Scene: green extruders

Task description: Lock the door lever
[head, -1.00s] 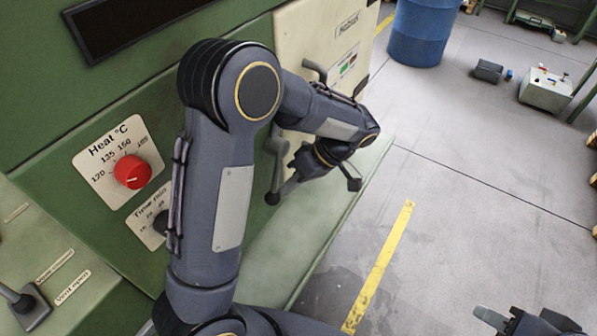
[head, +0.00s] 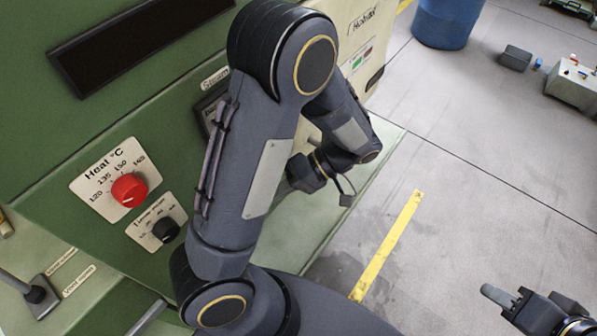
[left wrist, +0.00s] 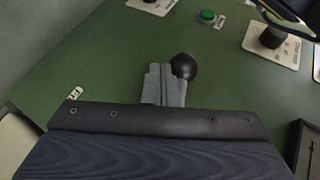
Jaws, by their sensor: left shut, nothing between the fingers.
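The beige door (head: 352,22) is on the right end of the green machine in the head view. My left arm covers most of the door's lower part, and the door lever cannot be made out there. My left gripper shows in the left wrist view (left wrist: 165,86), its grey fingers shut with nothing between them. A black ball knob (left wrist: 184,66), seemingly the end of a lever, is right beside the fingertips; I cannot tell whether they touch. My right gripper (head: 495,295) is low on the right over the floor, its fingers seemingly together and empty.
The green machine front carries a red heat dial (head: 129,189), a black timer dial (head: 165,229) and a vent lever (head: 36,294). A blue barrel (head: 446,22) and a grey box (head: 574,84) stand on the floor behind. The floor around the yellow line (head: 388,245) is clear.

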